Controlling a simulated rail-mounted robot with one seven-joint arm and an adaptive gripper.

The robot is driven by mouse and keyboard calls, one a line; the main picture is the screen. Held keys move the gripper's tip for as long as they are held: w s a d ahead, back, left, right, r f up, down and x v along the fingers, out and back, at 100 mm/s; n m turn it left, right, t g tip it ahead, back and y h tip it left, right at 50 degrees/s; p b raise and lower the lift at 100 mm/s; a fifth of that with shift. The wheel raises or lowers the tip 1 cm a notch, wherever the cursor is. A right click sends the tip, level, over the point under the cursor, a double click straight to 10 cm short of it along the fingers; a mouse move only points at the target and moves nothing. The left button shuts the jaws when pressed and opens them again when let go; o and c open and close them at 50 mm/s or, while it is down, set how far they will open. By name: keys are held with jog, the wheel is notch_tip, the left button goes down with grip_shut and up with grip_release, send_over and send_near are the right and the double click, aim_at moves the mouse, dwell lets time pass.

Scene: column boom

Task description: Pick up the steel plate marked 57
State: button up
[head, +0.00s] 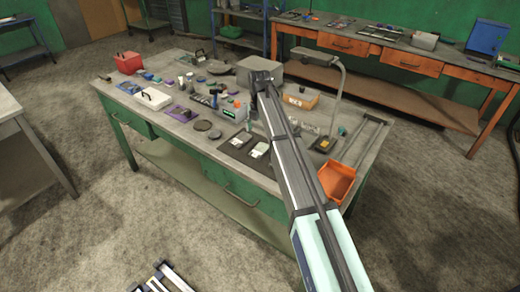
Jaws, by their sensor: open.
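Two pale, flat plates lie on a dark mat (232,150) at the near side of the green workbench. One plate (242,138) lies farther back and the other plate (260,150) lies nearer, to its right. Their markings are too small to read, so I cannot tell which one is 57. My arm reaches in from the lower right across the bench. My gripper (261,78) appears as the small dark end of the arm, above the bench and in front of a grey box. It is open, with no object visible in it. The arm hides part of the bench beside the plates.
A grey toolbox (232,106) stands behind the plates. Round dark discs (203,125) lie to their left. An orange bin (337,181) sits at the right edge, near a lamp (340,85). A red box (128,63) is at the far left. Small parts crowd the bench.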

aim_at(260, 150)
jog(key=shift+f+p, duration=1.6)
jog(key=shift+f, duration=2.75)
grip_shut()
